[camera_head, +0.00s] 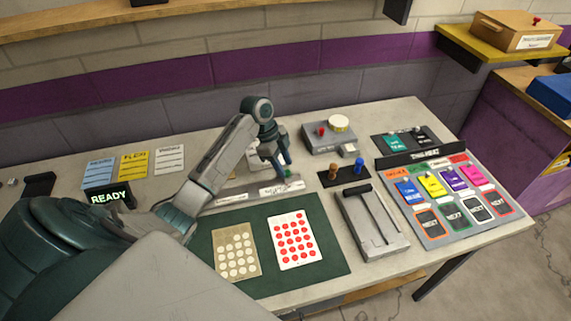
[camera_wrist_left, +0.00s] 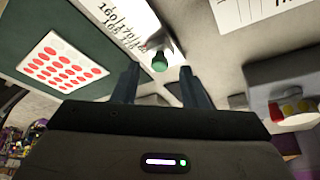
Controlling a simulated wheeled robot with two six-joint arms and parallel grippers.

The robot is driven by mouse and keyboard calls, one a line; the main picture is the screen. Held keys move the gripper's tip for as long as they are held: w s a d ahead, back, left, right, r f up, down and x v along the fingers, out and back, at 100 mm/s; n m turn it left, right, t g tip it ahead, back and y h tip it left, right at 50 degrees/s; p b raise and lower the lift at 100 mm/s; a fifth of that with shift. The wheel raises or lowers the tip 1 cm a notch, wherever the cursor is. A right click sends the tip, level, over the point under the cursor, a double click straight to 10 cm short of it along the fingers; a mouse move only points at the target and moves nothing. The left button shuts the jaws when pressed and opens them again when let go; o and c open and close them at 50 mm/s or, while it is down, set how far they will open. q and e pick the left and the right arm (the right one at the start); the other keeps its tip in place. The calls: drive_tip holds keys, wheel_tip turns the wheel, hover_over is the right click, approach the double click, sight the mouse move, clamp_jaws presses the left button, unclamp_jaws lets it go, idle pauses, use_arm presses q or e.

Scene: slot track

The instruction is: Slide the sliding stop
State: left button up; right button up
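The sliding stop shows as a small green knob (camera_wrist_left: 159,61) on a light metal piece in the left wrist view. It sits at the right end of a long grey track (camera_head: 225,198) with white labels, at the back edge of the green mat. In the head view, my left gripper (camera_head: 285,170) points down over that end and partly hides the knob. In the left wrist view, my left gripper (camera_wrist_left: 158,68) has its two fingers apart. The knob shows between the fingertips, with visible gaps at both sides. I cannot tell whether the fingertips reach its depth. My right gripper is not in view.
A green mat (camera_head: 330,273) with two dotted cards lies in front of the track. A grey box with a red knob (camera_head: 328,137) and a black plate with brown and blue pegs (camera_head: 345,176) stand to the right. A grey lever unit (camera_head: 371,225) stands nearer the front.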

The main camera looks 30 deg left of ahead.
use_arm(q)
drive_tip(key=shift+x, duration=0.85)
drive_tip(key=shift+f, duration=0.15)
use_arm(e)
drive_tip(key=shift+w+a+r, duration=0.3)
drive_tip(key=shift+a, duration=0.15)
use_arm(q)
clamp_jaws()
drive_tip(key=shift+s+a+p, duration=0.25)
drive_tip(key=shift+s+p, duration=0.05)
drive_tip(key=shift+p, duration=0.25)
drive_tip(key=shift+s+a, duration=0.15)
drive_tip(key=shift+s, duration=0.05)
unclamp_jaws()
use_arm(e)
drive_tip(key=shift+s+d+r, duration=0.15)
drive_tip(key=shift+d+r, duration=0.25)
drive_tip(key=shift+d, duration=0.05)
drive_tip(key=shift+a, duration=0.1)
